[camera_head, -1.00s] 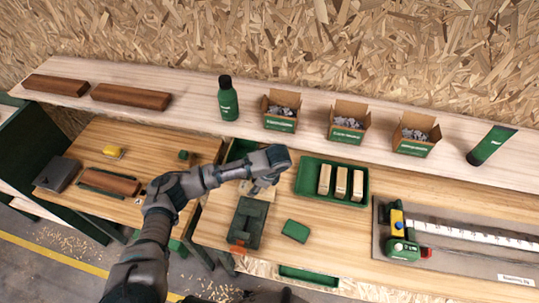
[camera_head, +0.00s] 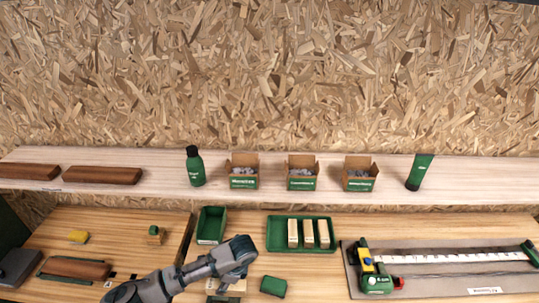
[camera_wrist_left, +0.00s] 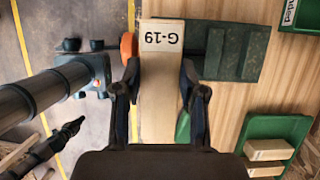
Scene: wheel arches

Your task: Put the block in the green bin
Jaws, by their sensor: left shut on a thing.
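My left gripper (camera_head: 238,275) is shut on a pale wooden block (camera_wrist_left: 160,85), marked G-19, shown in the left wrist view. The fingers clasp its two long sides, over the front of the bench. The green bin (camera_head: 211,226) stands at the back of the bench, behind and left of the gripper. No contents show in it. Its labelled corner appears in the left wrist view (camera_wrist_left: 297,14). A dark green slotted fixture (camera_wrist_left: 238,50) lies below the gripper, partly covered by the block. My right gripper is not in view.
A green tray (camera_head: 271,246) right of the bin holds three pale blocks. A measuring rig (camera_head: 375,275) fills the right side. The shelf behind carries a bottle (camera_head: 195,167), cartons and wooden pieces.

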